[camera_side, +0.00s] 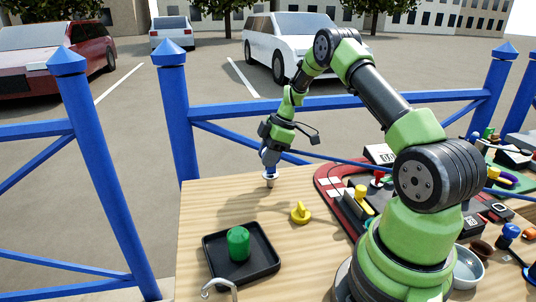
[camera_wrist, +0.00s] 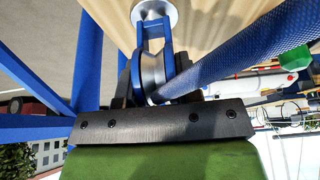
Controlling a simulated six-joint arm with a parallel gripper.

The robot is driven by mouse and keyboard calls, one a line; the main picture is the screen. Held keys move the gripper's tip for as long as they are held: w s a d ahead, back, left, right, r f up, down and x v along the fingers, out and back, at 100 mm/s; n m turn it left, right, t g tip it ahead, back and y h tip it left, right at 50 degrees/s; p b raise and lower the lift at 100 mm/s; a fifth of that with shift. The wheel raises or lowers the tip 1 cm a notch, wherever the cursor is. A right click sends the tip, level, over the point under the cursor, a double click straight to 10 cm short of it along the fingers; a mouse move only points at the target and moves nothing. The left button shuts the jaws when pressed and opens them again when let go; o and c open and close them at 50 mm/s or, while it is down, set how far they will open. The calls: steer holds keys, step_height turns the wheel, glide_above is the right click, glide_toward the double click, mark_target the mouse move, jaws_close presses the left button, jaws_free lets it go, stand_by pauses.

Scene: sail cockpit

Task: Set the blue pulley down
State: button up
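The blue pulley (camera_wrist: 153,72) has a grey wheel in a blue frame and a pale round end. In the wrist view it sits between the dark fingers of my gripper (camera_wrist: 157,88), which is shut on it. In the side view my gripper (camera_side: 270,150) points down near the far edge of the wooden table (camera_side: 205,215). The pulley (camera_side: 269,164) hangs upright below it, with its pale end lowest. I cannot tell whether that end touches the table.
A black tray (camera_side: 268,270) with a green piece (camera_side: 238,243) stands at the front left. A yellow piece (camera_side: 300,212) stands right of it. A red-edged board (camera_side: 332,197) with several parts lies farther right. A blue fence (camera_side: 176,110) runs behind.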

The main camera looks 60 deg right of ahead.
steer(key=o, duration=0.4)
steer(key=shift+o, duration=0.2)
steer(key=shift+r, duration=0.15)
steer(key=v, duration=1.1)
steer(key=a+r+m, duration=0.2)
steer(key=a+r, duration=0.4)
steer(key=r, duration=0.1)
steer(key=s+a+r+m+t+h, duration=0.15)
steer(key=s+a+r+m, duration=0.35)
steer(key=a, duration=0.5)
steer(key=s+a+m+t, duration=0.2)
steer(key=s+a+m, duration=0.4)
steer(key=s+a, duration=0.3)
steer(key=s, duration=0.3)
steer(key=shift+s+a+r, duration=0.35)
steer(key=shift+s+a, duration=0.05)
